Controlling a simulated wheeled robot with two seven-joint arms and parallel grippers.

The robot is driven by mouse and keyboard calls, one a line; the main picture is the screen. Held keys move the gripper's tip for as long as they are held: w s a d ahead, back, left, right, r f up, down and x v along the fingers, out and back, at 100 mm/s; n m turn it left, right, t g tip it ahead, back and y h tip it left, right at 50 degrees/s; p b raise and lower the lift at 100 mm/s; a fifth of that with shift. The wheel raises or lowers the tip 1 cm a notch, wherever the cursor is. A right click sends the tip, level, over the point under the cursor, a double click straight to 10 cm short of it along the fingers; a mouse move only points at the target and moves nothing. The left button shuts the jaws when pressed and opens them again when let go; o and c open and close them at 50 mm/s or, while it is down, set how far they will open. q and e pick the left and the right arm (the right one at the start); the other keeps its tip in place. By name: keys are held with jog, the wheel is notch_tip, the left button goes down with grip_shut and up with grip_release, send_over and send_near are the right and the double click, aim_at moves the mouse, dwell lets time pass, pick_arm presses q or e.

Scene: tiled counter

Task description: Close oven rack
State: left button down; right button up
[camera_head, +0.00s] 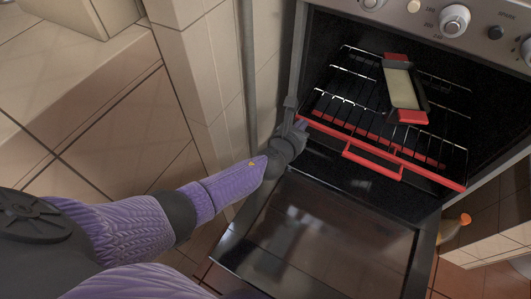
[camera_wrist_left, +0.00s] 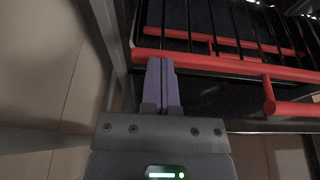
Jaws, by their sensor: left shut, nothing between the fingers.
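The oven rack (camera_head: 369,138) is a wire shelf with a red front bar and red handle. Its front edge sticks out of the oven cavity above the open door. My left gripper (camera_head: 302,124) is at the left end of the front bar. In the left wrist view its purple fingers (camera_wrist_left: 160,75) are shut and empty, with their tips close to the red bar (camera_wrist_left: 230,65); I cannot tell whether they touch. My right gripper is not in view.
A dark pan with red ends and pale contents (camera_head: 401,88) sits on the rack. The oven door (camera_head: 320,235) hangs open below. Knobs (camera_head: 454,20) line the panel above. A tiled wall (camera_head: 200,75) stands close left of the oven.

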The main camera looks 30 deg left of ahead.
aim_at(319, 100)
pick_arm(q)
jog(key=b+x, duration=0.1)
jog(key=x, duration=0.2)
jog(key=r+b+x, duration=0.1)
jog(key=b+x, duration=0.1)
jog(key=x, duration=0.1)
jog(key=r+b+x, duration=0.1)
jog(key=b+x, duration=0.1)
jog(key=x, duration=0.1)
jog(key=shift+w+d, duration=0.2)
jog(key=shift+w, duration=0.15)
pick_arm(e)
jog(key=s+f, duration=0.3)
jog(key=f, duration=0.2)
pick_arm(q)
jog(key=shift+w+b, duration=1.2)
jog(key=w+b, duration=0.2)
jog(key=shift+w+r, duration=0.25)
jog(key=shift+r, duration=0.05)
jog(key=shift+a+r, duration=0.1)
jog(key=shift+r, duration=0.1)
jog(key=shift+w+r, duration=0.1)
jog(key=shift+r, duration=0.15)
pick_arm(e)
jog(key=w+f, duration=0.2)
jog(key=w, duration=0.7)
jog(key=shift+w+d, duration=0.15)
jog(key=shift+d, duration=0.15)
